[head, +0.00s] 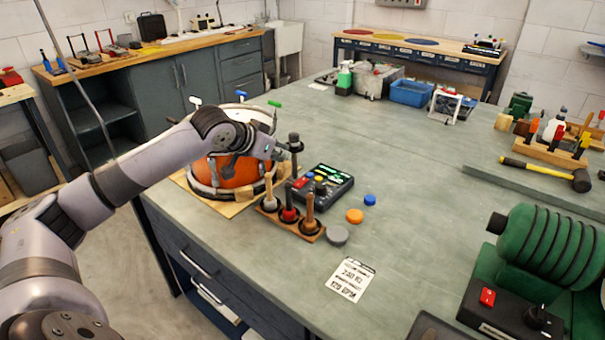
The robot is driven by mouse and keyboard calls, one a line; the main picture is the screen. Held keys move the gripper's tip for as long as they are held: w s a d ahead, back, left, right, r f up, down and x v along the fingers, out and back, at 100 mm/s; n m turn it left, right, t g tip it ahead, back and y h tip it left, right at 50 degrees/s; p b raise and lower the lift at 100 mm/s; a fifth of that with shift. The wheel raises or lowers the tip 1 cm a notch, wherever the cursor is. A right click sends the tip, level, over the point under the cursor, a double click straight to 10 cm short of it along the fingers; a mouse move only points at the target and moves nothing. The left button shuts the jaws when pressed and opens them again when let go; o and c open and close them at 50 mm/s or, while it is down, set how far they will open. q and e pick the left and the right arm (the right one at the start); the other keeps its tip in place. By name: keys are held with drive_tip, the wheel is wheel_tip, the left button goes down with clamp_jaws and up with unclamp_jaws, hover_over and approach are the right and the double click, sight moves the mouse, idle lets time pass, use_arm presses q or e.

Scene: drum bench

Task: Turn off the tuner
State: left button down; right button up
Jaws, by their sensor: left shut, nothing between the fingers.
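The tuner (340,184) is a dark box with a lit green display and several coloured buttons. It lies on the grey-green bench, right of the drum. A red button or switch (301,183) shows at its left side. My left gripper (294,172) points down over the tuner's left edge, close to the red part. It is shut and empty. I cannot tell whether the fingertips touch the tuner. My right gripper is not in view.
An orange drum (228,172) stands left of the tuner. A wooden rack (309,234) with several upright handled tools stands in front. Blue, orange and grey discs (355,216) lie to the right. A printed card (350,279) lies nearer. The bench middle is clear.

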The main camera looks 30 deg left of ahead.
use_arm(q)
drive_tip(key=p, duration=0.1)
hover_over(303, 183)
drive_tip(key=f, duration=0.4)
drive_tip(key=s+f, duration=0.1)
drive_tip(key=shift+f, duration=0.4)
drive_tip(key=f, duration=0.2)
drive_tip(key=shift+w+f, duration=0.35)
drive_tip(key=shift+w, duration=0.05)
drive_tip(key=shift+w+f, duration=0.1)
drive_tip(key=shift+f, duration=0.8)
drive_tip(key=shift+w+p, duration=0.1)
drive_tip(key=shift+p, duration=1)
drive_tip(key=shift+w+f, duration=0.1)
drive_tip(key=shift+f, duration=0.25)
